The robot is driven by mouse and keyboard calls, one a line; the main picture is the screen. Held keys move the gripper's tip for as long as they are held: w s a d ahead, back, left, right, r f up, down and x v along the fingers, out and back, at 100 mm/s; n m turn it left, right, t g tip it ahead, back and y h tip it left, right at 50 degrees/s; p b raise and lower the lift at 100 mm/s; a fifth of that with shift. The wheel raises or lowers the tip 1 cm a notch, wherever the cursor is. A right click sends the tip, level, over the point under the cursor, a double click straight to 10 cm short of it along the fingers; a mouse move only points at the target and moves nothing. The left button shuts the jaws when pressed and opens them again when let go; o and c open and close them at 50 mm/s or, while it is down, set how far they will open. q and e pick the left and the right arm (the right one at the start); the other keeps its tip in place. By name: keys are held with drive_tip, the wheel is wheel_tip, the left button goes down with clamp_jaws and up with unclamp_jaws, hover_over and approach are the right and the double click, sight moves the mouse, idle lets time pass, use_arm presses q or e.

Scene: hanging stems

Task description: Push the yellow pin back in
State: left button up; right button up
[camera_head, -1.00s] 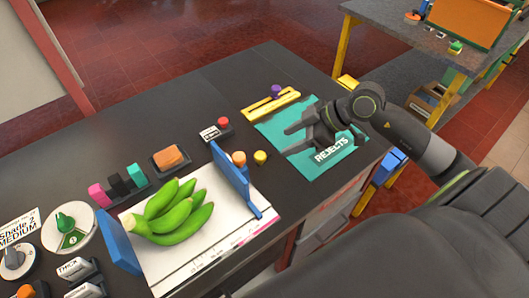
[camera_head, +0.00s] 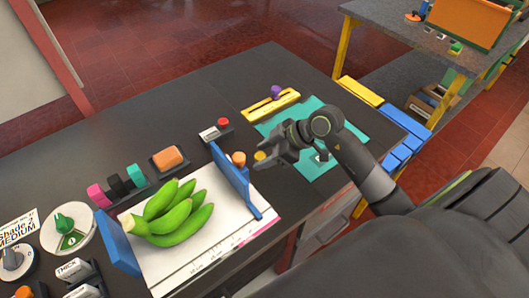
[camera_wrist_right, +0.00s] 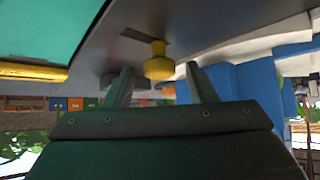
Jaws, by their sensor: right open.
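The yellow pin (camera_head: 260,156) stands at the front right of the dark table, just right of the blue board. In the right wrist view the pin (camera_wrist_right: 158,62) has a round flared head and sits against a dark patch on the table surface. My right gripper (camera_head: 266,160) is open at the pin, coming from the right. In the wrist view the pin shows between its two fingers (camera_wrist_right: 157,84), with a gap on each side. I cannot tell how far the pin sticks out. My left gripper is not in view.
Blue upright boards (camera_head: 232,178) flank green bananas (camera_head: 175,212) on a white measuring board. An orange-brown knob (camera_head: 239,158) is close left of the pin. A teal mat (camera_head: 322,165) lies under my right arm, with a yellow bar (camera_head: 270,104) behind it.

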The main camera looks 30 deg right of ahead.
clamp_jaws()
drive_tip(key=shift+w+d+r+p, duration=0.1)
drive_tip(key=shift+d+p, duration=0.4)
drive_tip(key=shift+d, duration=0.2)
drive_tip(key=shift+w+d+r+p, duration=0.1)
drive_tip(key=shift+d+p, duration=0.4)
drive_tip(key=shift+d, duration=0.2)
drive_tip(key=shift+d+f, duration=0.15)
drive_tip(key=shift+d, duration=0.15)
drive_tip(key=shift+w+a, duration=0.1)
drive_tip(key=shift+c, duration=1)
unclamp_jaws()
drive_tip(key=shift+o, duration=1)
drive_tip(key=shift+d+f, duration=0.1)
drive_tip(key=shift+d, duration=0.1)
